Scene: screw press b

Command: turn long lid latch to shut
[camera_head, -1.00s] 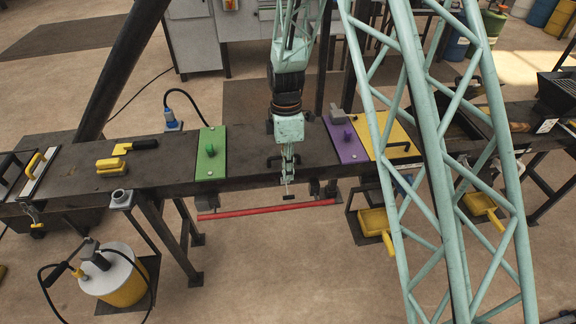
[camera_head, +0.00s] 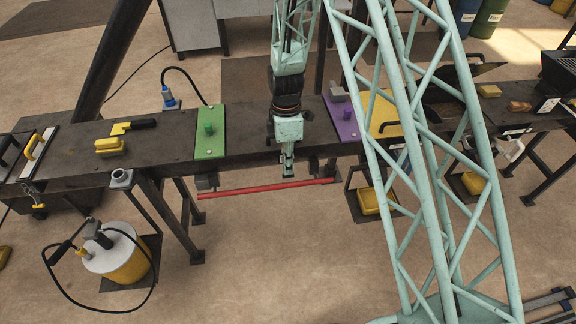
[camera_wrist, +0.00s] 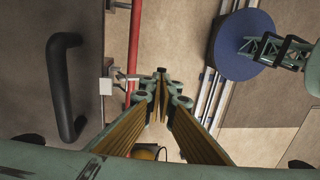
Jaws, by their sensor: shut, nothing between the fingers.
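The dark lid with a black bar handle sits on the bench between the green and purple plates; its handle (camera_wrist: 64,88) shows large at the left of the wrist view. A small pale metal piece (camera_wrist: 106,86), probably the long lid latch, sits at the lid's front edge in the wrist view. I cannot tell its exact turn. My gripper (camera_head: 288,176) hangs at the bench's front edge, near the red bar. In the wrist view my gripper (camera_wrist: 163,78) is shut and empty, its tips to the right of the pale piece with a visible gap between them.
The red bar (camera_head: 265,188) runs along the front of the bench, below its top. A yellow tool (camera_head: 110,145) lies farther left. A yellow canister (camera_head: 122,262) stands on the floor, front left.

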